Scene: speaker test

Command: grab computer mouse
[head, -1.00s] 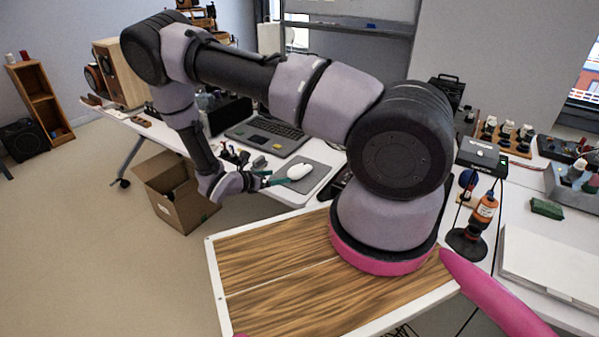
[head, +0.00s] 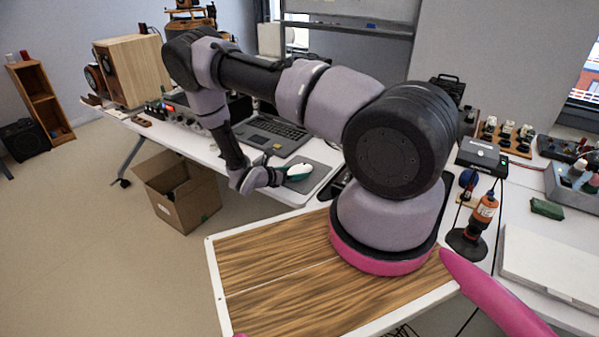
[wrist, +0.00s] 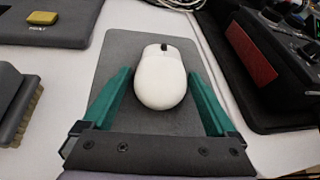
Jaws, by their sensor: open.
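The white computer mouse (wrist: 161,80) with a dark scroll wheel lies on a grey mouse pad (wrist: 120,50). In the head view the mouse (head: 298,171) shows near the table's front edge, partly behind my gripper. My gripper (wrist: 158,88) is open, with one green finger on each side of the mouse in the wrist view. A gap shows between the mouse and each finger. I cannot tell the fingers' exact height above the pad. In the head view my gripper (head: 285,172) reaches over the pad from the left.
A laptop (head: 271,134) stands behind the pad; a yellow block (wrist: 42,18) lies on it. A brush (wrist: 17,105) lies left of my gripper. A dark device with knobs (wrist: 275,50) stands close on the right. An open cardboard box (head: 180,195) is on the floor.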

